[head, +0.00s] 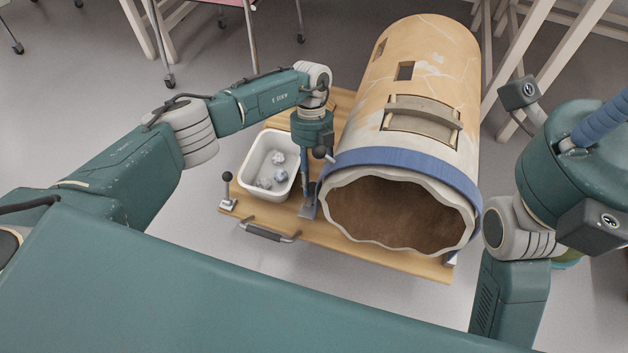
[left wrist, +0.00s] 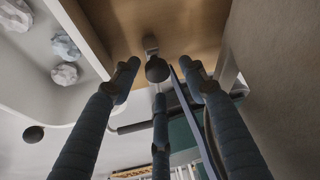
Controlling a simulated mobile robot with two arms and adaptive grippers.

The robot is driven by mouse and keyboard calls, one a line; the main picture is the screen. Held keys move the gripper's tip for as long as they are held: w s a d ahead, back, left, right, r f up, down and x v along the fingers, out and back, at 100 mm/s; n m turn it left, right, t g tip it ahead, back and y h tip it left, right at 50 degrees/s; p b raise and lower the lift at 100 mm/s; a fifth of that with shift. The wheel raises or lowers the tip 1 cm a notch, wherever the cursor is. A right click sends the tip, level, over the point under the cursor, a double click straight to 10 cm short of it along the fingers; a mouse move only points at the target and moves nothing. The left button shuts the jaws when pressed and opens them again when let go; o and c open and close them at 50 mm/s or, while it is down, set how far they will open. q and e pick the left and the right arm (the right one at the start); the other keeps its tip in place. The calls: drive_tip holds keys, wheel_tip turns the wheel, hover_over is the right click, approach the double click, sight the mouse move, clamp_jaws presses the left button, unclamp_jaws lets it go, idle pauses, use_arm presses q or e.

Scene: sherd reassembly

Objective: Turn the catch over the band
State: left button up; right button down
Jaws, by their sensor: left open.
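The large tan clay vessel (head: 425,85) lies on its side with its jagged open mouth toward me. A blue band (head: 400,160) runs around it just behind the mouth; a blue strip (left wrist: 190,110) also shows in the left wrist view. My left gripper (head: 309,183) points down at the vessel's left side, beside the band. In the left wrist view its fingers (left wrist: 158,88) are spread around a dark round knob (left wrist: 157,68) on a metal stem, seemingly the catch. I cannot tell whether they touch it. A grey metal foot (head: 308,209) shows below the gripper. My right gripper (head: 603,115) is partly cut off at the right edge.
A white tub (head: 246,172) with several pale crumpled lumps stands left of my left gripper. A second knobbed lever (head: 228,188) and a handle (head: 268,233) are at the near left of the wooden board (head: 350,252). Wooden trestle legs stand behind at the right.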

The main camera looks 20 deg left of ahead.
use_arm(q)
drive_tip(key=v, duration=1.1)
drive_tip(key=shift+r, duration=0.15)
drive_tip(key=shift+d, duration=0.1)
